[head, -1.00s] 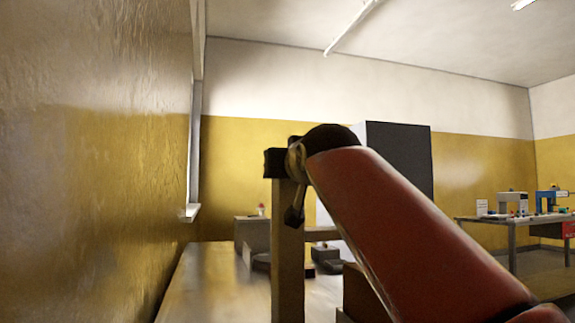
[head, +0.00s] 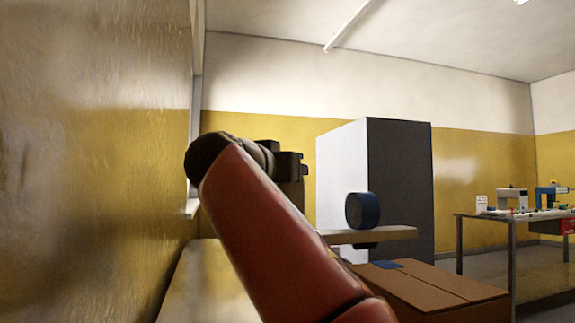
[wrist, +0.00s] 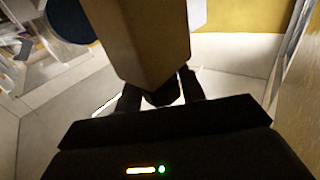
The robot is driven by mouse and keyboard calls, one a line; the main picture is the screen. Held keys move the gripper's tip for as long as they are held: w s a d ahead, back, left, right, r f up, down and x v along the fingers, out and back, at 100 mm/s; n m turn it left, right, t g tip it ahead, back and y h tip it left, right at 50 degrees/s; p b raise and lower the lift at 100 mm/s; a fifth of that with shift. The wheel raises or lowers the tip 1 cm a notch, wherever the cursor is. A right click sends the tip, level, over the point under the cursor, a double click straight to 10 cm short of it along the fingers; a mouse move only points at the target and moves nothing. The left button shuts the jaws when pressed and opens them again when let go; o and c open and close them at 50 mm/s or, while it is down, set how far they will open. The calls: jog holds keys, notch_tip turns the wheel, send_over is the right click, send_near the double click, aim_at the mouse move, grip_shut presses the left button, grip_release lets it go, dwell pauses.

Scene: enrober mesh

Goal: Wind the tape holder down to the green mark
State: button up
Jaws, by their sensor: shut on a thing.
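A dark blue tape roll (head: 363,211) stands on a flat horizontal arm, the tape holder (head: 385,234), right of an upright wooden post (head: 291,192) in the head view. In the wrist view the post (wrist: 145,40) fills the top middle and the roll (wrist: 68,20) shows at the upper left. My gripper (head: 290,163) is at the top of the post, reached by my red arm from below. In the wrist view my gripper (wrist: 162,92) is shut on a small dark part, apparently the crank handle, mostly hidden. I cannot see the green mark.
A cardboard box (head: 425,285) with a blue patch is at the lower right. A grey and white cabinet (head: 400,180) stands behind. A yellow wall (head: 90,200) is close on the left. A far bench (head: 520,217) carries small machines.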

jog(key=shift+m+g+h+p, duration=0.35)
jog(key=shift+m+g+h, duration=0.2)
jog(key=shift+h, duration=0.25)
jog(key=shift+f, duration=0.1)
jog(key=o, duration=0.9)
jog(key=shift+o, duration=0.2)
jog(key=b+v, duration=0.1)
jog(key=v, duration=0.6)
jog(key=shift+s+a, duration=0.25)
jog(key=shift+a, duration=0.05)
